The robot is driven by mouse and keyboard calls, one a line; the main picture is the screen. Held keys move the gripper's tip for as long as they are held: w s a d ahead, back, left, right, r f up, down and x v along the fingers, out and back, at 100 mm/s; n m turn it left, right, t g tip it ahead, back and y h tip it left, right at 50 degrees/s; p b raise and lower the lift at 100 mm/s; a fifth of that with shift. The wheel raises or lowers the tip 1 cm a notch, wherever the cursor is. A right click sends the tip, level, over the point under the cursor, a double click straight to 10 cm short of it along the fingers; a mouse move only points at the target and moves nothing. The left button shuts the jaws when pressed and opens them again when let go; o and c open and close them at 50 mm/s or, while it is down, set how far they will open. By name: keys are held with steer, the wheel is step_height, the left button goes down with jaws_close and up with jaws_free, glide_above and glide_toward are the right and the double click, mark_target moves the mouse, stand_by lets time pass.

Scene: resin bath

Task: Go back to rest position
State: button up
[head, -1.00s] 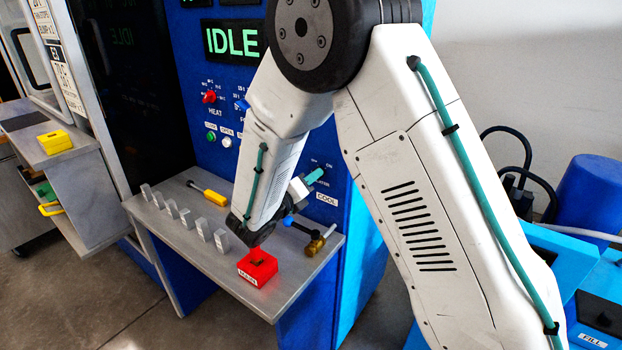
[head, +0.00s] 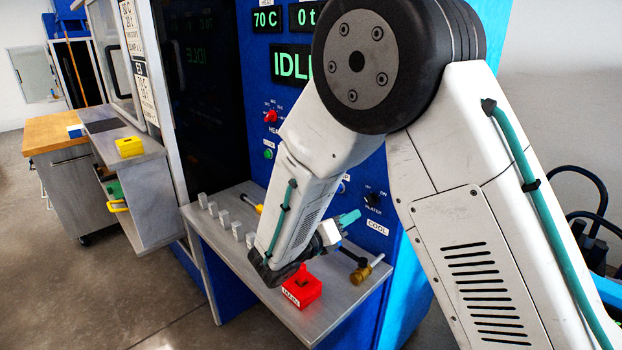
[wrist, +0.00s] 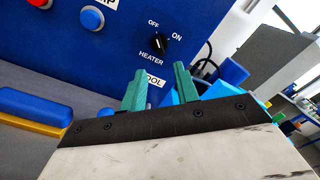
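My gripper (head: 347,219) is above the right part of the grey shelf on the blue machine, near its panel, mostly hidden behind my own arm in the head view. In the wrist view its two green fingers (wrist: 160,88) stand apart with nothing between them. The blue panel (wrist: 100,50) is beyond the fingers, with a black HEATER knob (wrist: 161,43) between OFF and ON labels. A red block labelled MAIN (head: 301,287) sits on the shelf (head: 240,275), below and left of the gripper in the head view.
Several small grey blocks (head: 225,219) stand in a row on the shelf. A brass-headed tool (head: 365,270) lies right of the red block. A yellow block (head: 130,146) sits on a grey cabinet at left. A wooden-topped cart (head: 60,133) stands farther back. The display reads IDLE (head: 291,64).

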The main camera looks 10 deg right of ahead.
steer(key=s+d+r+m+g+y, duration=0.1)
steer(key=s+d+m+g, duration=0.25)
steer(key=s+m, duration=0.25)
steer(key=s+d+m+g+y, duration=0.2)
steer(key=s+d+m+g, duration=0.15)
steer(key=s+m, duration=0.25)
steer(key=s+d+r+m+g+y, duration=0.1)
steer(key=s+d+m+g, duration=0.1)
steer(key=s+m+g, duration=0.3)
steer(key=s+r+m+t+y, duration=0.1)
steer(key=s+r+m+y, duration=0.4)
steer(key=s+m, duration=0.3)
steer(key=s+r+m+t+y, duration=0.2)
steer(key=s+r+m+y, duration=0.3)
steer(key=s+m, duration=0.3)
steer(key=shift+d+y, duration=0.3)
steer(key=shift+d, duration=0.15)
